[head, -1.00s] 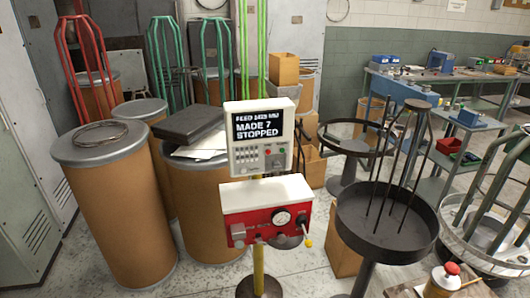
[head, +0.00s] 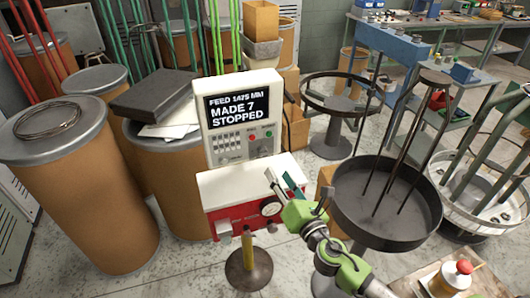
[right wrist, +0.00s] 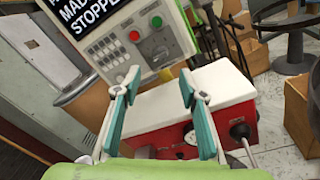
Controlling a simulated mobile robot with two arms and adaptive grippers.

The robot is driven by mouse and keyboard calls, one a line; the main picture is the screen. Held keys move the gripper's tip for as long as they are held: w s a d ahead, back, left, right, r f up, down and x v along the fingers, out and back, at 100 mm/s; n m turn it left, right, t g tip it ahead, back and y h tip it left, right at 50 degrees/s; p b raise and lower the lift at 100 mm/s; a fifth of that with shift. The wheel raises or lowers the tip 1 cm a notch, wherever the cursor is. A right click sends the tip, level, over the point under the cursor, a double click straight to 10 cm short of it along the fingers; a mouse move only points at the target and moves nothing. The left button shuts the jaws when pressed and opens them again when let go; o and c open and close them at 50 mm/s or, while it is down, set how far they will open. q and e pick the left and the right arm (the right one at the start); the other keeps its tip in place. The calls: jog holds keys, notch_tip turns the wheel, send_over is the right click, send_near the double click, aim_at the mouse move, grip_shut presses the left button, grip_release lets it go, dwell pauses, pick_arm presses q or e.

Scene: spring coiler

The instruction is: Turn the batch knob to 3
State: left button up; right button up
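A white control panel (head: 236,118) stands on a yellow post, its screen (head: 238,104) reading FEED 1475 MM, MADE 7, STOPPED. Below the screen are a keypad, a red button (right wrist: 135,36) and a green button (right wrist: 156,22). A small dark knob (right wrist: 158,55) shows below these buttons in the right wrist view; its label and setting are too small to read. My right gripper (head: 284,183) is open and empty, in front of the red and white box under the panel. Its teal-padded fingers are spread apart in the right wrist view (right wrist: 159,98). My left gripper is out of view.
The red and white box (head: 240,188) carries a round gauge and a black-knobbed lever (right wrist: 240,131). A black round tray with rods (head: 345,215) stands right of my arm. Brown drums (head: 85,205) crowd the left.

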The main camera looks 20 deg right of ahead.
aim_at(265, 155)
jog(key=w, duration=0.6)
jog(key=w+a+p, duration=0.1)
jog(key=w, duration=0.2)
jog(key=shift+w+f, duration=0.1)
jog(key=shift+w, duration=0.6)
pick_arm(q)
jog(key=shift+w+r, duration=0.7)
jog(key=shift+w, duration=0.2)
pick_arm(e)
jog(key=shift+w, duration=0.1)
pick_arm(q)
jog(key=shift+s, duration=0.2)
pick_arm(e)
grip_shut()
